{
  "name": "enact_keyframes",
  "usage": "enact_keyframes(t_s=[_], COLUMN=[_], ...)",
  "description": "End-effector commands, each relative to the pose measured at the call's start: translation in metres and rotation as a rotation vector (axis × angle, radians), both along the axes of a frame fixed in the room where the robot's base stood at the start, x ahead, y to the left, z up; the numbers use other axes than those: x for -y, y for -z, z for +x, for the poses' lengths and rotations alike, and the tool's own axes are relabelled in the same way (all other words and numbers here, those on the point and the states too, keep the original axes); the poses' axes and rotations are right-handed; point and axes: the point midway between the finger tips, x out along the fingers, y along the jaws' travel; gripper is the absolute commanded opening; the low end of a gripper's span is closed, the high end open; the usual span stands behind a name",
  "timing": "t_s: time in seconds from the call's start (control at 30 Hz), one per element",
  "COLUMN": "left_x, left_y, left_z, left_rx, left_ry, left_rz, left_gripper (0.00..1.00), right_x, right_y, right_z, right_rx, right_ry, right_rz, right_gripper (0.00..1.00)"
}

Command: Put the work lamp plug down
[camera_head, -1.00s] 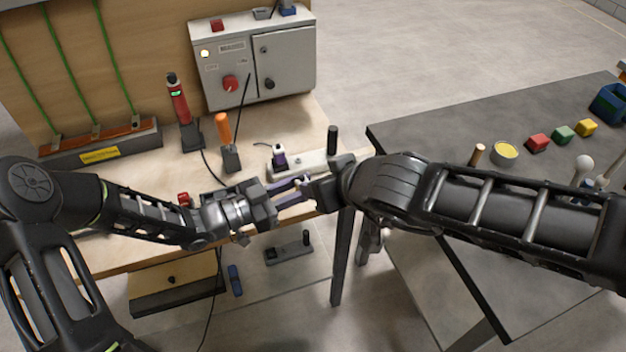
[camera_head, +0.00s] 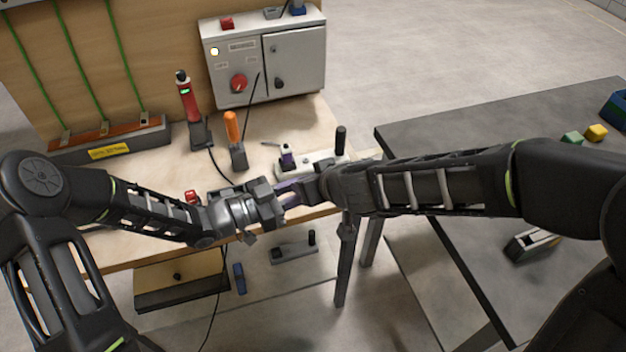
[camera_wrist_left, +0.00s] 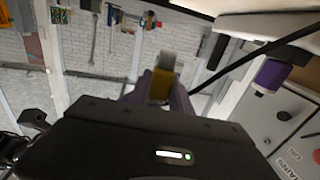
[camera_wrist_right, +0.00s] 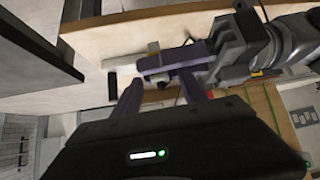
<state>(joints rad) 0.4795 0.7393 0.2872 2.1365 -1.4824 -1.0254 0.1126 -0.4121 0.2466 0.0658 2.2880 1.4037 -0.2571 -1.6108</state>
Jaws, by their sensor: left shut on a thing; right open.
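My left gripper (camera_head: 288,194) is shut on a small yellow and grey piece, which I take to be the work lamp plug (camera_wrist_left: 161,86); it sits between the purple fingers in the left wrist view. The gripper is over the front edge of the wooden bench (camera_head: 185,165). My right gripper (camera_head: 302,188) faces it, fingertip to fingertip. In the right wrist view its purple fingers (camera_wrist_right: 160,80) are apart, with the left fingertips and plug close between or just beyond them. Whether the right fingers touch the plug cannot be told. The head view hides most of the plug.
Behind the grippers a white socket strip (camera_head: 318,160) with a dark post lies on the bench, holding a white and purple piece (camera_head: 287,157). An orange-handled tool (camera_head: 233,130), a red tool (camera_head: 187,98) and a grey switch cabinet (camera_head: 265,60) stand behind. A dark table (camera_head: 440,150) is at right.

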Motion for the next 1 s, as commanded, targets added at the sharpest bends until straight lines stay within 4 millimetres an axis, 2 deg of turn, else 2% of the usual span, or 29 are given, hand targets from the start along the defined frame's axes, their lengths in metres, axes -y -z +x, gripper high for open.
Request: enact_keyframes(t_s=[0.2, 0.8, 1.0], left_x=[0.0001, 0.0000, 0.0000], left_y=[-0.0002, -0.0002, -0.0002], left_z=[0.0000, 0.0000, 0.0001], left_rx=[0.000, 0.000, 0.000], left_ry=[0.000, 0.000, 0.000], left_rz=[0.000, 0.000, 0.000], left_gripper=[0.00, 0.00, 0.00], right_x=[0.0001, 0.0001, 0.0001], right_y=[-0.0002, -0.0004, -0.0004], right_z=[0.0001, 0.0000, 0.0000], right_rx=[0.000, 0.001, 0.001], right_ry=[0.000, 0.000, 0.000], right_rz=[0.000, 0.000, 0.000], right_gripper=[0.50, 0.01, 0.00])
